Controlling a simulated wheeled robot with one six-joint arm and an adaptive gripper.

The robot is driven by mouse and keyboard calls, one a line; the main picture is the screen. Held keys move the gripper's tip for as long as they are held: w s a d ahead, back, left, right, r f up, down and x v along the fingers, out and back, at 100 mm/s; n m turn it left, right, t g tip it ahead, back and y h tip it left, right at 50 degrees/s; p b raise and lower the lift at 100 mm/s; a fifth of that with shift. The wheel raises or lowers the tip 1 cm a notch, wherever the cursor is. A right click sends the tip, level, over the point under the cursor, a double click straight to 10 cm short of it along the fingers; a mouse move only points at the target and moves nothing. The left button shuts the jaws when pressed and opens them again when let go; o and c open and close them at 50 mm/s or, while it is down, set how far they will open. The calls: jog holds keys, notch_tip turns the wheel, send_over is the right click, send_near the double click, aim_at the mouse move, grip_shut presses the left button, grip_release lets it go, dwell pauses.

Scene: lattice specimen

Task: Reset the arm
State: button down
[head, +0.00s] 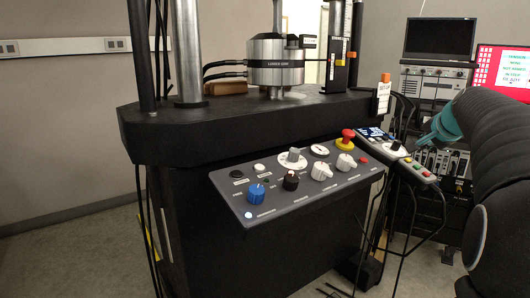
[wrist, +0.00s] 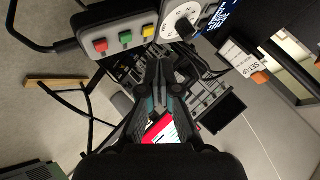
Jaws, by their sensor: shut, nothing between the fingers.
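My arm reaches in from the right edge of the head view. My gripper (head: 424,142) shows there as a teal end close to the small control box (head: 412,168). In the wrist view my gripper (wrist: 159,66) has its two dark, teal-edged fingers together with nothing held. The small control box (wrist: 113,42) lies just beyond the fingertips there, with red, yellow and green buttons, a round dial (wrist: 181,22) and a blue display. I cannot tell whether the fingertips touch anything.
A black testing machine (head: 170,135) fills the middle, with a sloped control panel (head: 270,210) bearing knobs and a red-topped yellow button (head: 347,135). An equipment rack with a dark monitor (head: 440,38) and a red screen (head: 503,72) stand behind. Cables hang below the small box. Floor is clear at left.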

jog(key=s+a+f+n+g+y, duration=0.1)
jog(key=s+a+f+n, duration=0.1)
jog(key=s+a, duration=0.35)
jog(key=s+a+f+n, duration=0.1)
jog(key=s+a+n, duration=0.15)
jog(key=a, duration=0.65)
jog(key=s+a+f+n+g+y, duration=0.1)
jog(key=s+a+f+n, duration=0.1)
jog(key=s+a, duration=0.35)
jog(key=s+a+f+n+g+p, duration=0.1)
jog(key=s+a+f+n, duration=0.2)
jog(key=s+a+f, duration=0.3)
jog(key=s+a+f+n+g, duration=0.2)
jog(key=s+a+f+n, duration=0.2)
jog(key=s+f, duration=0.4)
jog(key=s+a, duration=0.1)
jog(key=s, duration=0.3)
jog(key=shift+s+a+p, duration=0.35)
jog(key=shift+s+p, duration=0.05)
jog(key=shift+n, duration=0.25)
